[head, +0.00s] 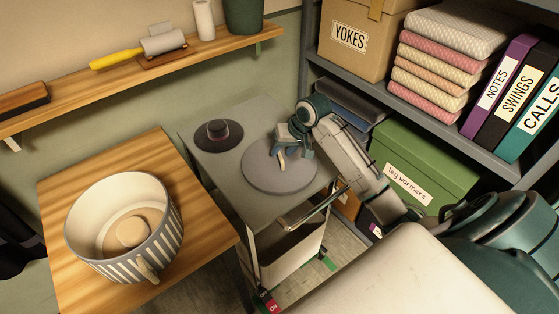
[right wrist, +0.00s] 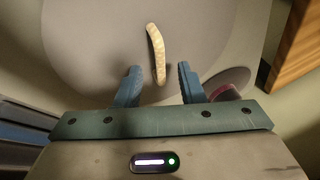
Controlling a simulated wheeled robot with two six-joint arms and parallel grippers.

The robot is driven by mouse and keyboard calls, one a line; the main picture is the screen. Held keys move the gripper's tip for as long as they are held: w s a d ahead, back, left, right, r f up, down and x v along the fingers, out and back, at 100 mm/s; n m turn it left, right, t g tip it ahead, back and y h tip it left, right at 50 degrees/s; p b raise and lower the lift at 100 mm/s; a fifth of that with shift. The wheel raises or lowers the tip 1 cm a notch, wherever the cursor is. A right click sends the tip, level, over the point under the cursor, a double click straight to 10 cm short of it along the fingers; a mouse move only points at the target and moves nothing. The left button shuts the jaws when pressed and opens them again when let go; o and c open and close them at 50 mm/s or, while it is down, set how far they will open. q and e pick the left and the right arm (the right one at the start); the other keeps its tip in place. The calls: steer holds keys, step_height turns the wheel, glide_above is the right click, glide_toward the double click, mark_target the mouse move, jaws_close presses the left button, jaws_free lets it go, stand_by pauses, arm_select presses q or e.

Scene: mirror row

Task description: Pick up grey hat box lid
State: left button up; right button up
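The grey hat box lid (head: 262,180) is a flat round disc lying on top of a grey cart (head: 215,171). A cream rope handle (right wrist: 157,52) stands out on the lid (right wrist: 90,45) in the right wrist view. My right gripper (head: 283,159) is over the lid, fingers pointing down. In the right wrist view its two blue fingers (right wrist: 159,72) are apart, with the near end of the handle showing between them. Whether they touch the handle I cannot tell. My left gripper is not in view.
A dark hat (head: 218,130) sits on the cart behind the lid. A striped round box (head: 88,254) with a tan object inside stands on the wooden table (head: 60,195) at left. Shelves at right hold a green box (head: 420,158), folded cloths and binders. A wall shelf (head: 90,92) runs behind.

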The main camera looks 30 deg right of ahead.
steer(key=shift+x, duration=1.1)
jaws_close()
steer(key=shift+r, duration=0.1)
